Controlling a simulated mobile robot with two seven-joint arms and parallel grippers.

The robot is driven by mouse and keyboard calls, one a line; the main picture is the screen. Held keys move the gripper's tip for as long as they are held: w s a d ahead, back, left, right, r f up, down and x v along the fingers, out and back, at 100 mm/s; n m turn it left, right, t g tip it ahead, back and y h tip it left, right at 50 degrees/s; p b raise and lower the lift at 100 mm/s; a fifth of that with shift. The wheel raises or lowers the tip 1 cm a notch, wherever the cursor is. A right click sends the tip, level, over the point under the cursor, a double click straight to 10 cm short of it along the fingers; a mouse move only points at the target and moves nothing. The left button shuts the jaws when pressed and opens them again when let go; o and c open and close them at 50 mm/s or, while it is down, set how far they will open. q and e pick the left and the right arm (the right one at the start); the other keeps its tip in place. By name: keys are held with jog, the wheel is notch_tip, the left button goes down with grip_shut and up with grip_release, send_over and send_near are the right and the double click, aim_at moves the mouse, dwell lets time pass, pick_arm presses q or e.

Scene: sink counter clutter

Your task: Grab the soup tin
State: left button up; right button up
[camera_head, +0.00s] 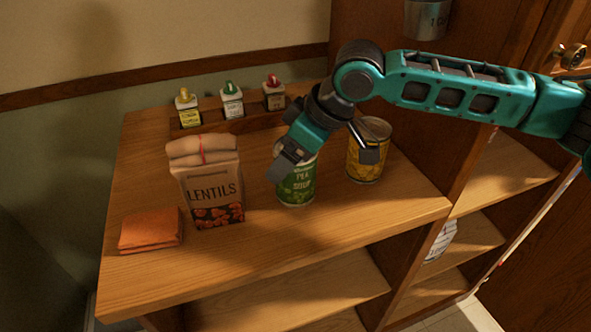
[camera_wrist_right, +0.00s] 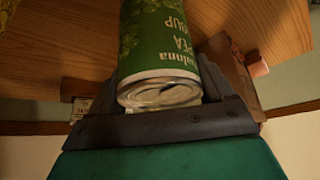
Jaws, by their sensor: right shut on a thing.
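The soup tin (camera_head: 297,187) is a green can labelled "PEA SOUP", upright near the middle of the wooden counter. Its base looks to be at the counter top; I cannot tell whether it is slightly lifted. My right gripper (camera_head: 308,160) reaches down over it from the right and hides part of its top. In the right wrist view the tin (camera_wrist_right: 160,40) lies between the two fingers of the gripper (camera_wrist_right: 178,85), with its metal lid end toward the palm. The gripper is shut on the tin. My left gripper is not in view.
A yellow can (camera_head: 367,165) stands close to the right, partly behind a gripper part. A lentils bag (camera_head: 207,185) and a folded orange cloth (camera_head: 150,231) are to the left. Three small bottles (camera_head: 232,100) stand in a row behind. The front counter strip (camera_head: 250,248) is clear.

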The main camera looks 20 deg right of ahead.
jog(key=shift+r, duration=0.1)
jog(key=c, duration=0.3)
jog(key=shift+r, duration=0.1)
jog(key=shift+c, duration=0.2)
